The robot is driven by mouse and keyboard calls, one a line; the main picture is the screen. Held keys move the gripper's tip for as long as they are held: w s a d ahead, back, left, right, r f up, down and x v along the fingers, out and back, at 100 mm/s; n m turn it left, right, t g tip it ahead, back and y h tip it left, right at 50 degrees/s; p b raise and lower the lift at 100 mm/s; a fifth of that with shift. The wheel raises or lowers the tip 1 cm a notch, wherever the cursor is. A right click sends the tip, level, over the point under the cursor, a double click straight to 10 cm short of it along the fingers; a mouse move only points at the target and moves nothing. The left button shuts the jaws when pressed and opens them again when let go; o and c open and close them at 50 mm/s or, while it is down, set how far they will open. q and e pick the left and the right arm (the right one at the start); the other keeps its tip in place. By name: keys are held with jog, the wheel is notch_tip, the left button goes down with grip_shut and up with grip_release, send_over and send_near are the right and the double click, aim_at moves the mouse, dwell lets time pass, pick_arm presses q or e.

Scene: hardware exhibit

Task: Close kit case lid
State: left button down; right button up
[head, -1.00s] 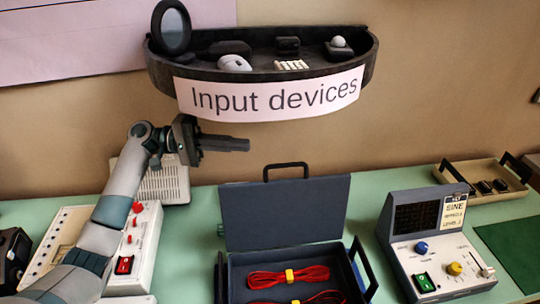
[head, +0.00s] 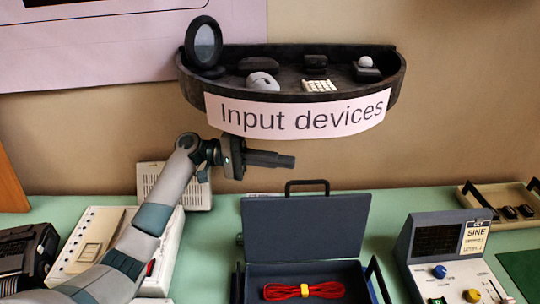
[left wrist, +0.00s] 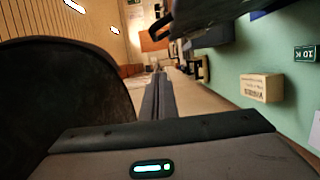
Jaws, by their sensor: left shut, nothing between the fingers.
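The kit case stands open on the green bench. Its dark blue-grey lid (head: 305,228) is upright at the back, with a black handle (head: 307,183) on its top edge. The case base (head: 258,275) holds a red cable bundle (head: 303,291) with a yellow tie; its front is cut off by the frame. My left gripper (head: 285,161) is shut and empty, pointing right, and appears just above the lid handle without visible contact. In the left wrist view the shut fingers (left wrist: 159,97) show beside a dark shape at the top that may be the lid. My right gripper is not in view.
The "Input devices" shelf (head: 295,77) hangs on the wall just above my left gripper. A signal generator (head: 440,245) stands right of the case, with a handled tray (head: 500,204) farther back. A white panel device (head: 105,235) lies left, partly behind my arm.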

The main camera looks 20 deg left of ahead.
pick_arm(q)
jog(key=s+d+p, duration=0.3)
jog(key=d+p, duration=0.1)
jog(key=d, duration=0.2)
jog(key=shift+d, duration=0.1)
dwell(0.5)
